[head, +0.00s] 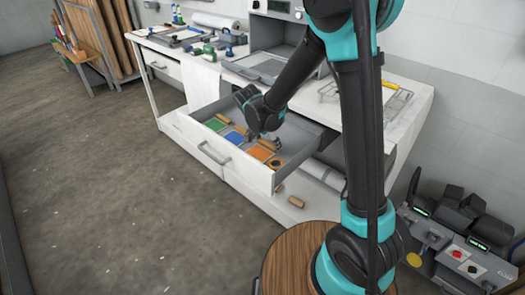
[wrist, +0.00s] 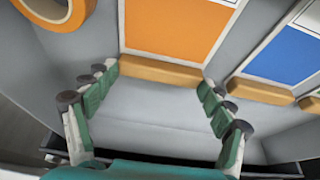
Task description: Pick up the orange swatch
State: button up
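The orange swatch (head: 259,153) lies in the open drawer (head: 203,153), at the right of a row of swatches. In the wrist view the orange swatch (wrist: 172,28) shows as an orange panel with a pale border and a wooden bar (wrist: 160,71) along its near edge. My gripper (head: 264,134) is low over the drawer. In the wrist view my gripper (wrist: 158,78) is open, with its green-padded fingers spread wide and nothing between the pads. The fingertips appear near the two ends of the wooden bar; I cannot tell whether they touch it.
A blue swatch (head: 234,138) and a green swatch (head: 215,124) lie left of the orange one. An orange-brown ring (wrist: 57,8) lies beside it, near the drawer wall. The drawer's bare floor (wrist: 155,115) is clear on the bar's near side. A wooden roll (head: 296,201) lies below the drawer.

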jog(key=shift+c, duration=1.2)
jog(key=shift+r, duration=0.15)
